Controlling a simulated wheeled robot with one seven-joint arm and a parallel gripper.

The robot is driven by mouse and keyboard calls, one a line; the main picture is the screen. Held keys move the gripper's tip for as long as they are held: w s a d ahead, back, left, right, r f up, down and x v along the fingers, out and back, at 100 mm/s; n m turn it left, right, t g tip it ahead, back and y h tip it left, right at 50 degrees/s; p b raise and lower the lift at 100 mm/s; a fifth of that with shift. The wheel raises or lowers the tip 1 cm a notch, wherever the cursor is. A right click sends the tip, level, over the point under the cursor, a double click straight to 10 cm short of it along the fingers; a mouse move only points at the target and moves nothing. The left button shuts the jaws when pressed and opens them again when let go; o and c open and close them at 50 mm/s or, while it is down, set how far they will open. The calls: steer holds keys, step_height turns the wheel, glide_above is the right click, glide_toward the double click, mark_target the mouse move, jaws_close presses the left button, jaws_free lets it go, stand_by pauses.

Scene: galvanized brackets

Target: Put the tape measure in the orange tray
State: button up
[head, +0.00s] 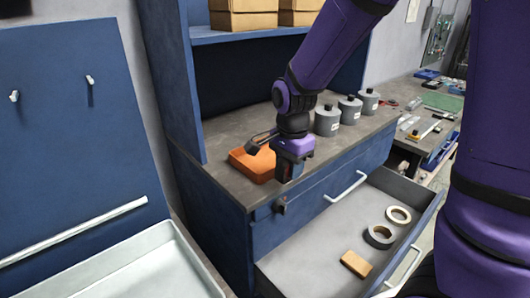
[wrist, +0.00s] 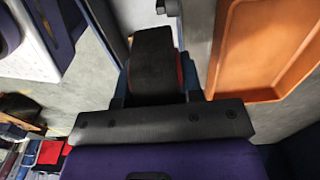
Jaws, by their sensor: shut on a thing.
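The orange tray (head: 250,166) lies on the grey worktop of the blue cabinet in the head view, near its front left corner. It fills the upper right of the wrist view (wrist: 262,48) and looks empty in the part seen. My gripper (head: 288,172) is just right of the tray, over the front edge of the worktop. In the wrist view my gripper (wrist: 157,88) is shut on a black and red thing, seemingly the tape measure (wrist: 154,62). The tape measure is beside the tray, apart from it in the picture. In the head view it is mostly hidden by my gripper.
Several grey bottles (head: 328,120) stand on the worktop right of my arm. Below, an open drawer (head: 310,262) holds two tape rolls (head: 379,237) and a tan block (head: 356,263). A shelf (head: 232,36) with boxes is above. A pale metal tray (head: 130,275) is at lower left.

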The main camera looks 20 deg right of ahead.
glide_above(268, 160)
steer(key=shift+s+f, duration=0.15)
steer(key=shift+f, duration=0.6)
steer(key=shift+w+d+f, duration=0.1)
steer(key=shift+w+f, duration=0.1)
steer(key=shift+f, duration=1.55)
steer(key=shift+f, duration=0.15)
steer(key=o, duration=1.1)
steer(key=shift+c, duration=0.2)
